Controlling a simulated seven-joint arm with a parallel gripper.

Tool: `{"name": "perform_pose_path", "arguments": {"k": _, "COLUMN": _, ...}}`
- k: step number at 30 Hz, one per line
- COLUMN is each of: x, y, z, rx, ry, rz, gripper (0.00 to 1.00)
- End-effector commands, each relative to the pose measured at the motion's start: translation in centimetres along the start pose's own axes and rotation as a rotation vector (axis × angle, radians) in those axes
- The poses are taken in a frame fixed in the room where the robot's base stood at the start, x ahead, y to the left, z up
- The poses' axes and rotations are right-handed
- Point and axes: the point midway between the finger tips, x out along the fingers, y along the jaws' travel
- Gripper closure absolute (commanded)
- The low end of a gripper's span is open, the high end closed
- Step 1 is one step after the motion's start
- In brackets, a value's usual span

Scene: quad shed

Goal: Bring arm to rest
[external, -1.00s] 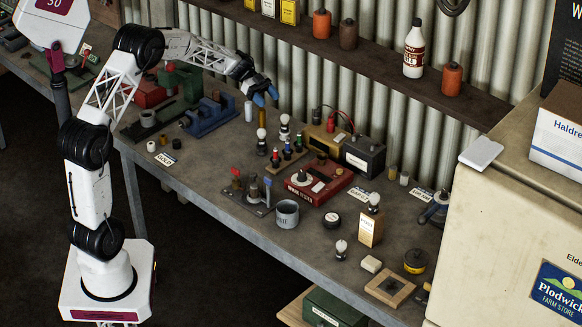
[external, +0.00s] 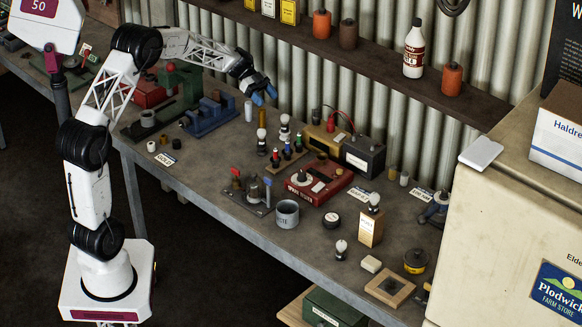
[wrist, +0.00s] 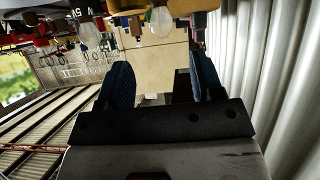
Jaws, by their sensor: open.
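My gripper (external: 265,97) is raised above the back of the grey workbench (external: 200,170), near the corrugated wall, in the external view. Its blue fingertips point down and to the right. In the wrist view my gripper (wrist: 165,85) shows two blue fingers standing apart with nothing between them. The jaws are open and empty. My arm reaches over from its white base at the lower left, bent at the elbow.
Below and right of my gripper stand several bulbs, a red tester (external: 318,183), a dark battery (external: 363,155) and a grey cup (external: 287,213). A blue vise (external: 208,115) sits to the left. A shelf (external: 380,75) with bottles runs along the wall. A cream fridge (external: 500,230) stands at right.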

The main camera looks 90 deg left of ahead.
Motion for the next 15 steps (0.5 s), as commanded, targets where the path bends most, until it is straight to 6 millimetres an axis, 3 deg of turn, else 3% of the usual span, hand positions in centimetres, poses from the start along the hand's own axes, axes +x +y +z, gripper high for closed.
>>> {"name": "perform_pose_path", "arguments": {"k": 1, "x": -0.3, "y": 0.1, "z": -0.1, "rx": -0.008, "ry": -0.024, "rz": -0.003, "gripper": 0.39}}
{"name": "perform_pose_path", "arguments": {"k": 8, "x": 2.8, "y": 2.2, "z": -3.7, "rx": -0.074, "ry": -0.081, "rz": 0.043, "gripper": 0.39}}
{"name": "perform_pose_path", "arguments": {"k": 15, "x": 7.5, "y": 6.8, "z": -9.2, "rx": -0.189, "ry": -0.204, "rz": 0.098, "gripper": 0.39}}
